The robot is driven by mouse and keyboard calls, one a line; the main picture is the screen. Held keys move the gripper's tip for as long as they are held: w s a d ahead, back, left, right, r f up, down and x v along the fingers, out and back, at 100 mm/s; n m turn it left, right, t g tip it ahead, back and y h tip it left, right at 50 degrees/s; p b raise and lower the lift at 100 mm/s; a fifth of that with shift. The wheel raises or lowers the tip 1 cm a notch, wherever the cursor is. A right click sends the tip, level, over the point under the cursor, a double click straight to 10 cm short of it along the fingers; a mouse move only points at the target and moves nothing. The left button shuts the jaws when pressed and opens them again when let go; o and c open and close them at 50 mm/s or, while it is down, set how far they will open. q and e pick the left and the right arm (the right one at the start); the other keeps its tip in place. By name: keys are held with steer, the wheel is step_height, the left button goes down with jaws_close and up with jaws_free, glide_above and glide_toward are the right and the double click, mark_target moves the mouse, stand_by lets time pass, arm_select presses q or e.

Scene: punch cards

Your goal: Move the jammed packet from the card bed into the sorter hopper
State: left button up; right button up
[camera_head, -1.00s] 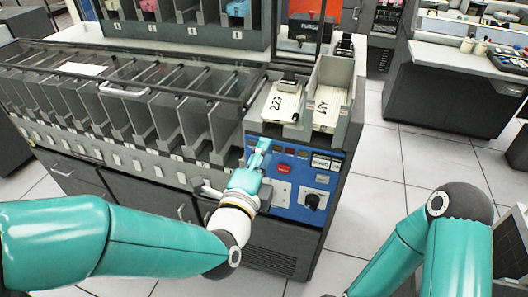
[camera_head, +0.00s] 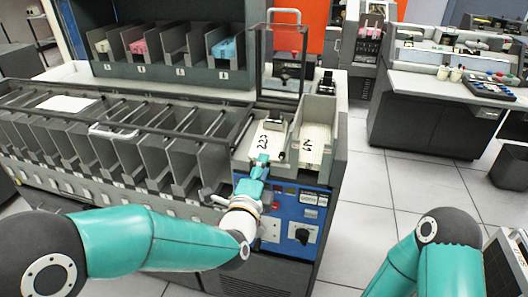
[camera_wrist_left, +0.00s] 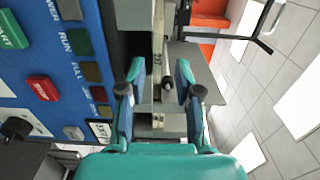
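A white card packet marked with what looks like 223 (camera_head: 269,142) lies on the card bed, on top of the machine at its right end. A dark block (camera_head: 275,125) sits at its far end. The sorter hopper (camera_head: 326,105), a light open-topped bin holding cards with a handwritten number, stands just right of it. My left gripper (camera_head: 262,160) is at the packet's near edge, above the blue panel. In the left wrist view, its fingers (camera_wrist_left: 160,92) are apart; I cannot tell whether they touch the packet. My right gripper is out of view; only its arm shows at lower right.
A blue control panel (camera_head: 296,205) with buttons and a dial is below the bed. Grey sorter pockets (camera_head: 140,150) run to the left. A metal frame (camera_head: 300,55) stands behind the bed. Open floor (camera_head: 365,200) lies to the right.

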mark_target(270, 139)
arm_select(q)
steer(key=shift+x, duration=3.05)
steer(key=shift+c, duration=0.4)
jaws_close()
steer(key=shift+m+g+h+b, duration=0.3)
steer(key=shift+m+h+b, duration=0.1)
steer(key=shift+h+b, duration=0.25)
steer(key=shift+r+b, duration=0.1)
steer(key=shift+b, duration=0.25)
steer(key=shift+s, duration=0.1)
